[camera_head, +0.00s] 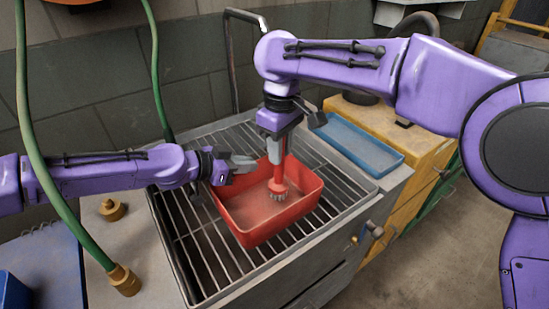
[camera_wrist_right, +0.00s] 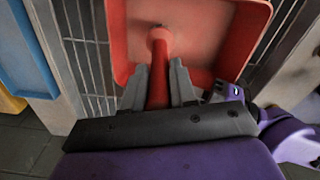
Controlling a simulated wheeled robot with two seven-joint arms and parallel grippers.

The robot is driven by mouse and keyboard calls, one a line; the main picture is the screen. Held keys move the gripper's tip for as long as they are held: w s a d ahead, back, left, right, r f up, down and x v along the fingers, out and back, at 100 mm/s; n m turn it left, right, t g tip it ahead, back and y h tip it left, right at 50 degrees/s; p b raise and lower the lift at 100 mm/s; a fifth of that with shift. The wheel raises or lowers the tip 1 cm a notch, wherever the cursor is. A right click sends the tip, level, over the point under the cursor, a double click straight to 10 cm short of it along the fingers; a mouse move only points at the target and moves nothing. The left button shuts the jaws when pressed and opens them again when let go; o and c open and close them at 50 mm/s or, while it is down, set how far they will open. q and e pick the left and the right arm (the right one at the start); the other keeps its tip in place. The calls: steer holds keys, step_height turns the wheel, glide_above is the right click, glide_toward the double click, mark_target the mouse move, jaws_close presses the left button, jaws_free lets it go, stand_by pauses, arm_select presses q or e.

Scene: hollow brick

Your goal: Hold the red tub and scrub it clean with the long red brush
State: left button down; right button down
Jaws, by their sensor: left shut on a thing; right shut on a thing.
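The red tub (camera_head: 262,232) is a shallow rectangular box with an open top, standing on a metal grate. It also shows in the right wrist view (camera_wrist_right: 240,30). My right gripper (camera_head: 276,150) points down over the tub, shut on the red handle of the long brush (camera_head: 277,172). The brush stands nearly upright, its pale bristles down at the tub's floor. In the right wrist view the handle (camera_wrist_right: 158,70) runs between the fingers, and the bristles are hidden.
Green hoses (camera_head: 60,190) hang at the left, near my left arm.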

steer(key=shift+s+r, duration=0.1)
steer(key=shift+r, duration=2.85)
arm_select(q)
steer(key=c, duration=1.1)
jaws_free()
steer(key=shift+c, duration=0.2)
steer(key=shift+a, duration=0.1)
arm_select(e)
steer(key=shift+a, duration=0.1)
arm_select(q)
steer(key=v, duration=1.2)
